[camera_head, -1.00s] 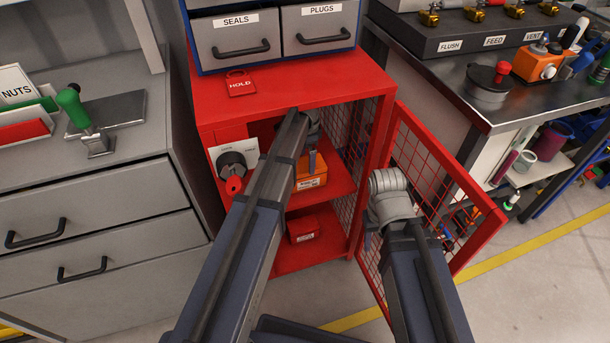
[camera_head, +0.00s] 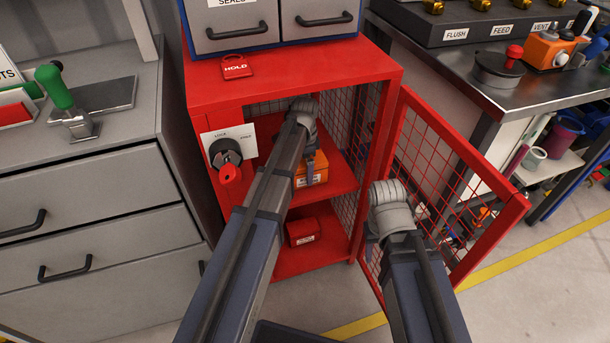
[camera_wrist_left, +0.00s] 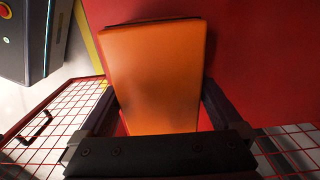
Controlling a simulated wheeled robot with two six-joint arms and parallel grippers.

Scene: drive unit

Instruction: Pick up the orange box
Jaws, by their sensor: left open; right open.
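The orange box (camera_head: 318,172) sits on the upper shelf inside the open red cabinet (camera_head: 300,85). It has a white label on its front. My left arm reaches into the cabinet, and my left gripper (camera_head: 311,160) is over the box, partly hidden by its own arm. In the left wrist view the orange box (camera_wrist_left: 155,75) lies between the two dark fingers of my left gripper (camera_wrist_left: 160,95), which is open. Whether the fingers touch its sides I cannot tell. My right arm's wrist is beside the cabinet door; its fingers are hidden.
The red mesh door (camera_head: 440,190) stands open to the right, close to my right arm. A red box (camera_head: 302,231) sits on the lower shelf. A lock dial (camera_head: 226,155) is at the cabinet's left front. A grey drawer unit (camera_head: 90,210) stands left, a workbench (camera_head: 460,75) right.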

